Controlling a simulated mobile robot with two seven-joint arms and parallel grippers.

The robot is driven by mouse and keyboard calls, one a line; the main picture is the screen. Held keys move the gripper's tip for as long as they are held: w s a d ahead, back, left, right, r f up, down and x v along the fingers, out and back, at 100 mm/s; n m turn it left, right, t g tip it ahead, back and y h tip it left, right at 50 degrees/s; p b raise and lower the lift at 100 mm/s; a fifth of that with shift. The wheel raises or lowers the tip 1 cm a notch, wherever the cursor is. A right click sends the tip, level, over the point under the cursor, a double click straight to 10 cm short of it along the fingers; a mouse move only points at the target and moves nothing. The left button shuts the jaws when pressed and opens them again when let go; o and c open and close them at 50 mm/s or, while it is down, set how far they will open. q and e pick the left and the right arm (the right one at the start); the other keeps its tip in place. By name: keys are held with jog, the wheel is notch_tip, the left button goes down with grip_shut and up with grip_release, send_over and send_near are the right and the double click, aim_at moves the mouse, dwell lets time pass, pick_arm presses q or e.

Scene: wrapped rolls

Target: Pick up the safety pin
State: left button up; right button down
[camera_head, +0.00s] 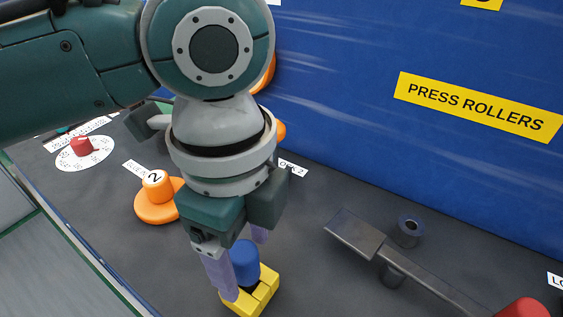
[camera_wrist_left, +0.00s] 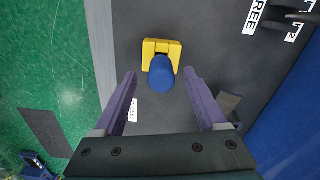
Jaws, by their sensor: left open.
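A blue cylindrical pin (camera_head: 244,257) stands in a yellow block (camera_head: 262,296) on the dark panel; I take it to be the safety pin. In the left wrist view the blue pin (camera_wrist_left: 161,76) shows from above, at the near side of the yellow block (camera_wrist_left: 160,46). My left gripper (camera_head: 243,272) points down over it, with its purple fingers open. In the left wrist view the fingertips stand either side of the blue pin, with a gap on each side. My right gripper is in neither view.
An orange knob marked 2 (camera_head: 157,194) stands left of the gripper, and a red knob on a white dial (camera_head: 82,146) farther left. A grey lever (camera_head: 357,234) and a short dark post (camera_head: 409,231) lie to the right. A blue wall with a yellow PRESS ROLLERS sign (camera_head: 478,105) rises behind.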

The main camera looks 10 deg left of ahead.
pick_arm(q)
notch_tip(320, 180, down, 3)
jog(key=shift+a+f, duration=0.1)
jog(key=shift+f, duration=0.05)
jog(key=shift+w, duration=0.1)
jog(key=shift+c, duration=0.3)
grip_shut()
